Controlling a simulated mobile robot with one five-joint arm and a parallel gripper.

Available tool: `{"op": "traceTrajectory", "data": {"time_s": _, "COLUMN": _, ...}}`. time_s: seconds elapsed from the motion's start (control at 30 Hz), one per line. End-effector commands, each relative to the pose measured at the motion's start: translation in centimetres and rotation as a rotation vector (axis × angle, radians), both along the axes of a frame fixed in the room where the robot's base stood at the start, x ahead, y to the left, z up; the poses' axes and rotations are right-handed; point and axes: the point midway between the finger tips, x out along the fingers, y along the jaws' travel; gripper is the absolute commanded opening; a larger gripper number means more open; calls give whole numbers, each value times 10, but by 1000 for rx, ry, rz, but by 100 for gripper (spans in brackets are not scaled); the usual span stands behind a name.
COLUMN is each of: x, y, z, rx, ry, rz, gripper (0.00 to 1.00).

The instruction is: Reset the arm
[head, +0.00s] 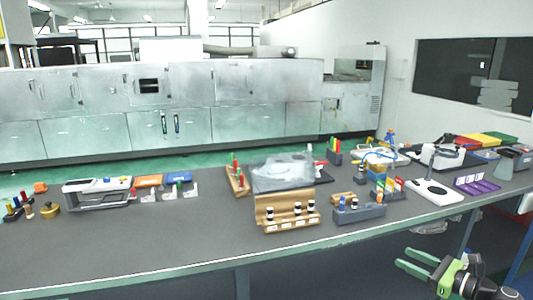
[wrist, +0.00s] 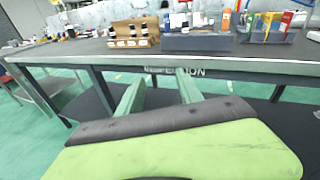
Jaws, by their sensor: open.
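My gripper (head: 405,258) is at the lower right of the head view, in front of the bench and below its top edge. Its two green fingers point left and stand apart, with nothing between them. In the wrist view my gripper (wrist: 160,85) shows its two fingers spread and empty, pointing toward the bench's front edge. A pale silvery casting (head: 283,172) sits mid-bench, behind a wooden rack (head: 285,226) with several black-and-white pieces. The same wooden rack stands at the top of the wrist view (wrist: 133,31).
The long grey bench (head: 130,245) has a clear front left area. A grey bin rack (head: 360,215) stands near the front edge, right of the wooden rack. A white stand (head: 434,191) and purple tray (head: 477,185) are farther right. Bench legs (head: 467,236) rise near my gripper.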

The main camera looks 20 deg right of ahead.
Motion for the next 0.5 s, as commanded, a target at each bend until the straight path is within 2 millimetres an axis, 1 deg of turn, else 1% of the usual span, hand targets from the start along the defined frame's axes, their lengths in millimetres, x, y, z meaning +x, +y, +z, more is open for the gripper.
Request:
{"op": "traceTrajectory", "data": {"time_s": 0.03, "x": 10, "y": 9, "z": -6, "rx": -28, "ry": 17, "rz": 27, "gripper": 43}}
{"op": "traceTrajectory", "data": {"time_s": 0.17, "x": 39, "y": 39, "z": -25, "rx": -131, "ry": 66, "rz": 116, "gripper": 43}}
{"op": "traceTrajectory", "data": {"time_s": 0.27, "x": 63, "y": 68, "z": -43, "rx": -236, "ry": 109, "rz": 208, "gripper": 43}}
{"op": "traceTrajectory", "data": {"time_s": 0.37, "x": 90, "y": 108, "z": -67, "rx": -375, "ry": 150, "rz": 336, "gripper": 43}}
{"op": "traceTrajectory", "data": {"time_s": 0.47, "x": 117, "y": 162, "z": -96, "rx": -563, "ry": 188, "rz": 520, "gripper": 43}}
{"op": "traceTrajectory", "data": {"time_s": 0.5, "x": 127, "y": 187, "z": -109, "rx": -654, "ry": 198, "rz": 613, "gripper": 43}}
